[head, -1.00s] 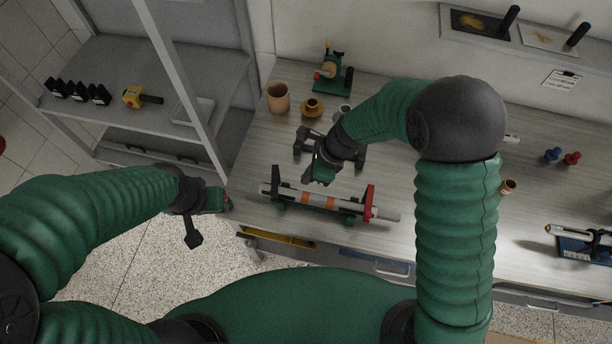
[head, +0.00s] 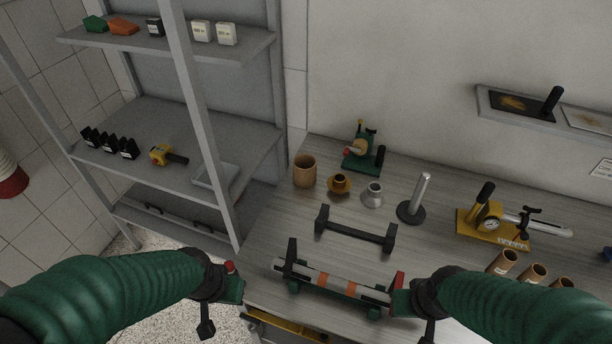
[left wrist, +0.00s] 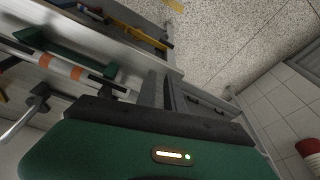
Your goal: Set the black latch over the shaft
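A grey shaft with orange bands (head: 328,281) lies in a green holder near the table's front edge. A black upright piece, apparently the black latch (head: 291,254), stands up at the shaft's left end. The shaft also shows in the left wrist view (left wrist: 62,69). My left gripper (head: 226,287) is left of the holder, apart from the black latch; its finger opening is not clear. My right gripper (head: 412,299) is beside the red piece, partly covering the holder's right end; its fingers are hard to make out.
A black cradle (head: 355,232) stands empty behind the holder. Cups, a metal post (head: 416,197) and a green device (head: 363,152) stand farther back. A yellow gauge tool (head: 493,222) is at right. A grey shelf rack (head: 195,135) rises at left.

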